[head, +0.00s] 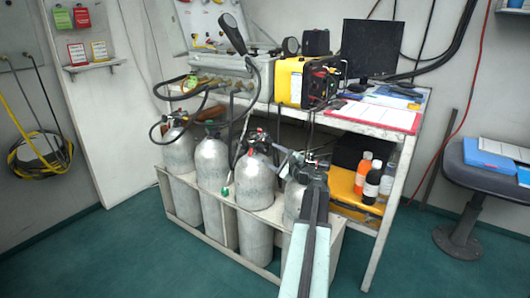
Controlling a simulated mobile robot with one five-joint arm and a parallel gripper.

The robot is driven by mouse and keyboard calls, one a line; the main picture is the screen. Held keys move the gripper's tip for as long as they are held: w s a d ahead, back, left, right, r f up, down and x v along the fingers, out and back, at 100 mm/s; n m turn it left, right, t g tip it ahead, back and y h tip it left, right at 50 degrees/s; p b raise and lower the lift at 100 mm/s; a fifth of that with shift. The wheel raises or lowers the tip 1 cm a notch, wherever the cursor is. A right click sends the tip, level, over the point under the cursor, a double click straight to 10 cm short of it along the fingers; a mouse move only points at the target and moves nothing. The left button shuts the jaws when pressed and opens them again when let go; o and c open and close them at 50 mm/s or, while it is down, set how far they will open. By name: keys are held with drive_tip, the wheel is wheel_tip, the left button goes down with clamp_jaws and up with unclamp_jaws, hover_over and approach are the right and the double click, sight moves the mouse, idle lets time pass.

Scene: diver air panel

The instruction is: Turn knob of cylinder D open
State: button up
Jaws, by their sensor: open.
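Several grey gas cylinders stand in a row in a pale rack (240,250). The rightmost cylinder (292,207) is partly covered by my arm; I take it to be cylinder D, though no letter is readable. Its valve and knob are small and mostly hidden around my gripper. My gripper (313,160) is at the top of this cylinder, beside its valve, and is open. I cannot tell whether it touches the knob. The neighbouring cylinder (254,183) on the left has a dark valve and a hose on top.
A workbench (395,137) behind the rack holds a yellow device (291,81), a grey panel box (228,75) and a monitor (371,47). Bottles (373,182) stand on its lower shelf. A stool (490,175) is at right. Green floor in front is clear.

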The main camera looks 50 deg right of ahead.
sight(266, 151)
drive_tip(key=x, duration=0.5)
drive_tip(key=shift+w, duration=0.15)
clamp_jaws()
drive_tip(key=shift+n, duration=0.3)
